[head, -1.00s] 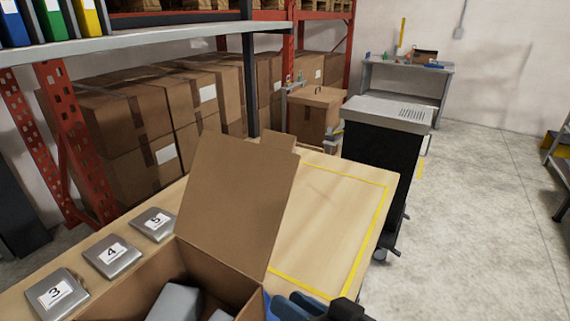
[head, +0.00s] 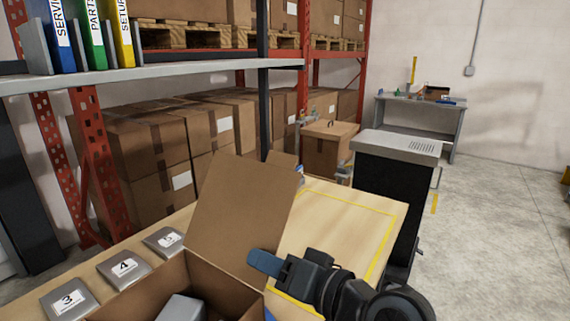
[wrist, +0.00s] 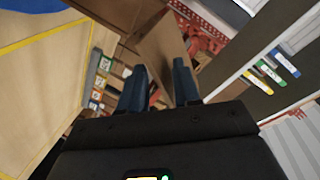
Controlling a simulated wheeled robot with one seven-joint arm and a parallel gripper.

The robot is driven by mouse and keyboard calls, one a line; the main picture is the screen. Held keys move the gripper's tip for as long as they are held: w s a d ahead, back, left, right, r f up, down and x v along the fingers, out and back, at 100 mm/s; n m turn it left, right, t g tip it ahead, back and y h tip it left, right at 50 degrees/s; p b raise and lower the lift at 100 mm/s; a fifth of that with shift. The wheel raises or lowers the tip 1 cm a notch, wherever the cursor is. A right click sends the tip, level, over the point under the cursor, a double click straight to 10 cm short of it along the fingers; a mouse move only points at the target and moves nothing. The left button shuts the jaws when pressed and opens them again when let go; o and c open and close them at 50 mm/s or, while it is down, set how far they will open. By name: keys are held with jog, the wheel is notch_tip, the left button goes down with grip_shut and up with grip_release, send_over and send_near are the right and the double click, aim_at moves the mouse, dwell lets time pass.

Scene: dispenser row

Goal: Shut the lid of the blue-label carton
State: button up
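The brown carton (head: 222,292) stands at the front of the wooden table in the head view, with a grey item (head: 181,309) inside. Its lid (head: 243,207) stands up, tilted back, with a small flap at its top edge. A sliver of blue (head: 269,315) shows at the carton's right side; I cannot tell if it is the label. My gripper (head: 265,263) is beside the lid's lower right edge. In the wrist view its two blue fingers (wrist: 160,82) are apart with nothing gripped, and a brown panel (wrist: 164,45), likely the lid, shows beyond them.
Several numbered grey lids or boxes (head: 123,269) line the table's left side. A yellow-outlined area (head: 335,225) on the table behind my gripper is clear. A shelf with binders (head: 91,35) is at upper left, and a black cart (head: 393,195) stands past the table.

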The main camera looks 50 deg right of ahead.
aim_at(285, 155)
jog(key=shift+n+t+y, duration=0.3)
jog(key=shift+y, duration=0.4)
jog(key=d+r, duration=0.1)
jog(key=w+d+r, duration=0.1)
jog(key=r, duration=0.1)
jog(key=w+d+r, duration=0.1)
jog(key=shift+w+d+r, duration=0.2)
jog(key=shift+d+r, duration=0.05)
jog(key=shift+r, duration=0.1)
jog(key=d+r, duration=0.1)
jog(key=r, duration=0.1)
jog(key=d+r+n+y+b, duration=0.1)
jog(key=r, duration=0.1)
jog(key=d+r+n+y, duration=0.1)
jog(key=d+r, duration=0.1)
jog(key=shift+r, duration=0.1)
jog(key=s+d+r+n+g+y+b, duration=0.1)
jog(key=s+d+r+n+g, duration=0.25)
jog(key=s+r, duration=0.2)
jog(key=shift+t, duration=0.25)
jog(key=shift+d+r+x, duration=0.15)
jog(key=shift+x, duration=1.75)
jog(key=shift+d+r+x, duration=0.1)
jog(key=shift+r+x, duration=0.05)
jog(key=shift+x, duration=1.75)
jog(key=shift+w, duration=0.15)
grip_shut()
